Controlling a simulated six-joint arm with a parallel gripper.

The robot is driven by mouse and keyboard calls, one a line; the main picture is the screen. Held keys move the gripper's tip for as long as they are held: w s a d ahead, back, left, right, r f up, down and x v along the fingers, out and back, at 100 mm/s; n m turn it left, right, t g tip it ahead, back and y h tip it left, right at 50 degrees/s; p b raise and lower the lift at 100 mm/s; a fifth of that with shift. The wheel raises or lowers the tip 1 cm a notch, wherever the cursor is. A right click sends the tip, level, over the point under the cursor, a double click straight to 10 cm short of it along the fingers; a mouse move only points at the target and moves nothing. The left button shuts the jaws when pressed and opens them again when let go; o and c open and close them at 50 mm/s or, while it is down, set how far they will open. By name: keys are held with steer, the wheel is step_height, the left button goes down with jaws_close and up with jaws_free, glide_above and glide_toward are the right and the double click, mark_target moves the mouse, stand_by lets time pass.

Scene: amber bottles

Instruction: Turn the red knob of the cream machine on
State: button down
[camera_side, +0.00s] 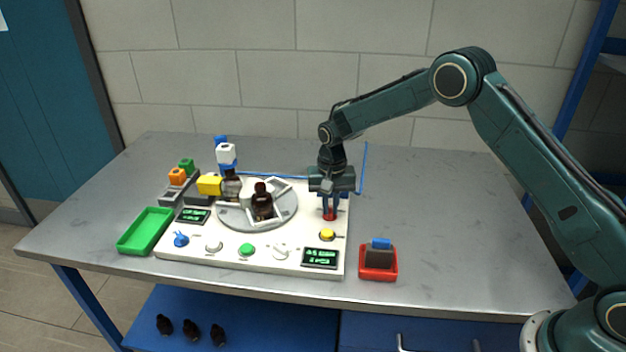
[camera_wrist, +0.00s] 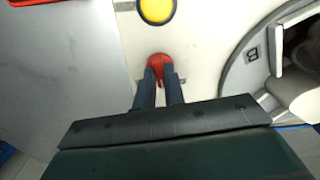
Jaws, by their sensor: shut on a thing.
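The cream machine (camera_side: 195,252) lies flat on the grey table. Its red knob (camera_side: 329,214) is at the machine's right side, behind a yellow button (camera_side: 327,235). My gripper (camera_side: 330,206) points straight down over the knob and is shut on it. In the wrist view the red knob (camera_wrist: 159,61) shows between and just beyond my two fingertips (camera_wrist: 161,76). The fingers hide part of the knob, and I cannot tell which way it is turned.
A round turntable (camera_side: 285,212) holds a dark amber bottle (camera_side: 262,203). A green tray (camera_side: 146,231) is at left. A red holder (camera_side: 378,263) stands right of the machine. Blue, white and green controls line the front. The table's right side is clear.

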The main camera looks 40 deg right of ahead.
mark_target(330, 209)
steer(key=n, duration=0.7)
stand_by(0.4)
steer(key=c, duration=1.5)
jaws_free()
steer(key=shift+r, duration=0.15)
steer(key=shift+r, duration=6.8)
steer(key=shift+r, duration=0.1)
